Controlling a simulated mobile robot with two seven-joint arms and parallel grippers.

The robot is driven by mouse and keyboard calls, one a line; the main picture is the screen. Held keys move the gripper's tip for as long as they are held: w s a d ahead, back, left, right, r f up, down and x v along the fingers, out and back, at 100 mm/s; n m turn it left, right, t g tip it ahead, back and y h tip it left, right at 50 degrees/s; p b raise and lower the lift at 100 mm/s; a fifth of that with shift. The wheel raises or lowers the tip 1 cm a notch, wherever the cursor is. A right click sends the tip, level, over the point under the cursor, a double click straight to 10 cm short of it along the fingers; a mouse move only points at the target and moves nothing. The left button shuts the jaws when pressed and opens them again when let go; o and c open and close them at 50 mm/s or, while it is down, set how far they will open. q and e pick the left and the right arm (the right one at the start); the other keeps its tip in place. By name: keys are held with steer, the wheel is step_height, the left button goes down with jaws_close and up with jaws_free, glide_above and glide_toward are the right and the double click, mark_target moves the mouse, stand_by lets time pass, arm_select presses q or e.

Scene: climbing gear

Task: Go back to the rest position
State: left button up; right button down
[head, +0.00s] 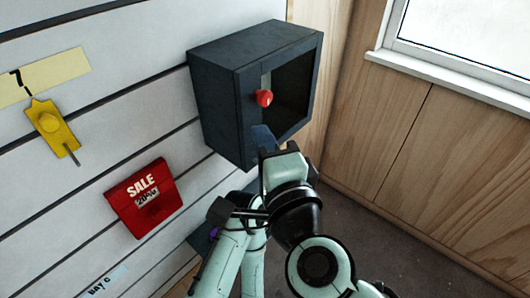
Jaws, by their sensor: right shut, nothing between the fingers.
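A dark blue-grey box (214,100) is fixed to the slatted white wall near its right end. A red knob (264,98) shows on its front, beside a dark pane or opening. My right gripper (263,138) is just below and in front of the box's lower part in the picture, apart from the red knob. It is shut and empty, its fingers partly hidden by its own wrist. I cannot tell whether it touches the box. My left gripper is not in view.
A red "SALE" sign (146,199) and a yellow bracket (50,125) with a peg hang on the slatted wall (120,100). A wood-panelled wall (440,150) with a window (465,30) stands at right. Dark floor (400,240) at lower right is clear.

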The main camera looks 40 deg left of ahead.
steer(key=shift+v, duration=0.95)
steer(key=shift+s+a, duration=0.1)
steer(key=shift+s, duration=0.1)
